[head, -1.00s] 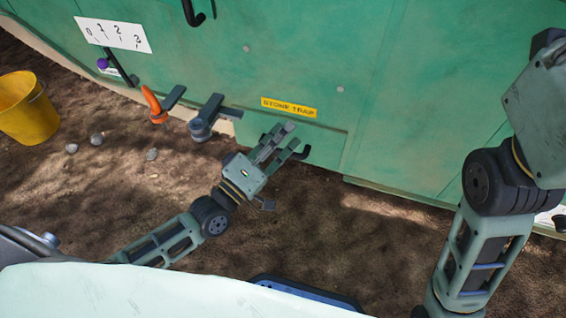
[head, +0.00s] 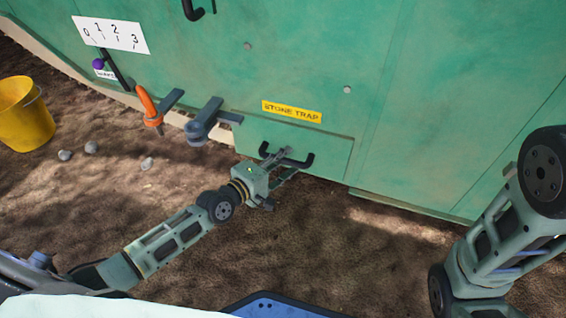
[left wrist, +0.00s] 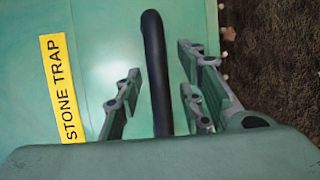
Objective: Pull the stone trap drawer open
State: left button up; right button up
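The stone trap drawer (head: 332,150) is a green panel low on the green machine, under the yellow STONE TRAP label (head: 291,111). It looks flush with the machine. Its black bar handle (head: 302,162) is partly covered by my left gripper (head: 284,164). In the left wrist view the handle (left wrist: 156,70) runs between the two fingers of my left gripper (left wrist: 160,95), with a gap on each side. The fingers are open and not clamped on it. My right arm (head: 500,240) shows at the right, but its gripper is out of view.
An orange-handled lever (head: 150,106) and a grey lever (head: 206,122) stick out left of the drawer. A yellow bucket (head: 25,115) and several stones (head: 91,147) are on the ground at left. Bare soil (head: 330,240) lies in front of the drawer.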

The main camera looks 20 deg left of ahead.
pick_arm(q)
jog(key=shift+c, duration=0.5)
grip_shut()
